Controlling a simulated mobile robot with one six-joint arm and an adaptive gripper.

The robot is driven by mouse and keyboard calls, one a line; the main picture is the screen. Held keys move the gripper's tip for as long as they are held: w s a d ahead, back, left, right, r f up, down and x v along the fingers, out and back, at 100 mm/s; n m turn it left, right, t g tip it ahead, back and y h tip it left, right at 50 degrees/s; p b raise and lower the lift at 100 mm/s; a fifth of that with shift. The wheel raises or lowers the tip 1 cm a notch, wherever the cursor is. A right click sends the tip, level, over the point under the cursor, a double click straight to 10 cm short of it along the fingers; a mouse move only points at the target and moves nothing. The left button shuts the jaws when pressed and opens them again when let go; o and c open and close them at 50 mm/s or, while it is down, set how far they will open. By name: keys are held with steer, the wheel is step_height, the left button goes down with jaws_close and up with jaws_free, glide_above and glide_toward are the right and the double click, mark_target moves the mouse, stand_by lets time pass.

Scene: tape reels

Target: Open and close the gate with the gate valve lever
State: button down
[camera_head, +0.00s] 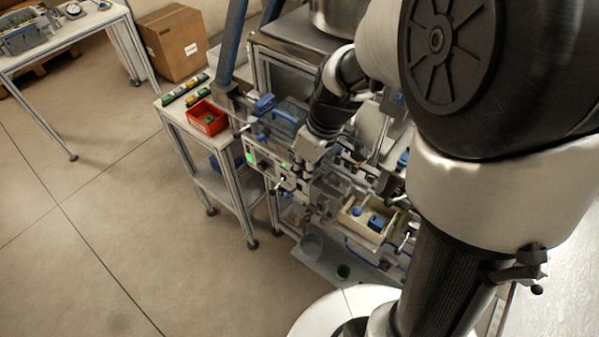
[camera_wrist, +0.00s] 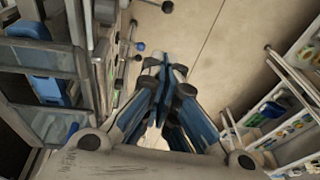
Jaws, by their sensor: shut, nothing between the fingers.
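My gripper (camera_wrist: 165,72) is shut and empty in the wrist view, its blue-padded fingers pressed together over the floor. In the head view my gripper (camera_head: 292,185) is small and partly lost against the machine front. A rod with a blue knob (camera_wrist: 140,46) lies just left of the fingertips in the wrist view, apart from them. A dark knob (camera_wrist: 167,6) shows farther out at the top edge. I cannot tell which of these, if either, is the gate valve lever. The gate itself cannot be made out.
The machine's frame and panels fill the left of the wrist view. A side table (camera_head: 172,118) with a red bin (camera_head: 207,118) stands left of the machine. A cream tray (camera_head: 358,232) with blue parts sits right of my gripper. A cardboard box (camera_head: 174,42) stands behind. Floor at left is clear.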

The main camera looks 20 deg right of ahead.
steer(key=b, duration=0.2)
glide_above(312, 214)
steer(key=w+a, duration=0.3)
steer(key=a, duration=0.1)
steer(key=s+d+x, duration=0.1)
steer(key=d+x, duration=0.1)
steer(key=x, duration=0.7)
steer(key=shift+s+d+f+b, duration=0.3)
steer(key=shift+s+f, duration=0.25)
steer(key=shift+f, duration=0.2)
steer(key=shift+s+d+f+b, duration=0.15)
steer(key=shift+s+f+b, duration=0.15)
steer(key=shift+s+f, duration=0.35)
steer(key=shift+w+f, duration=0.15)
steer(key=shift+w, duration=0.1)
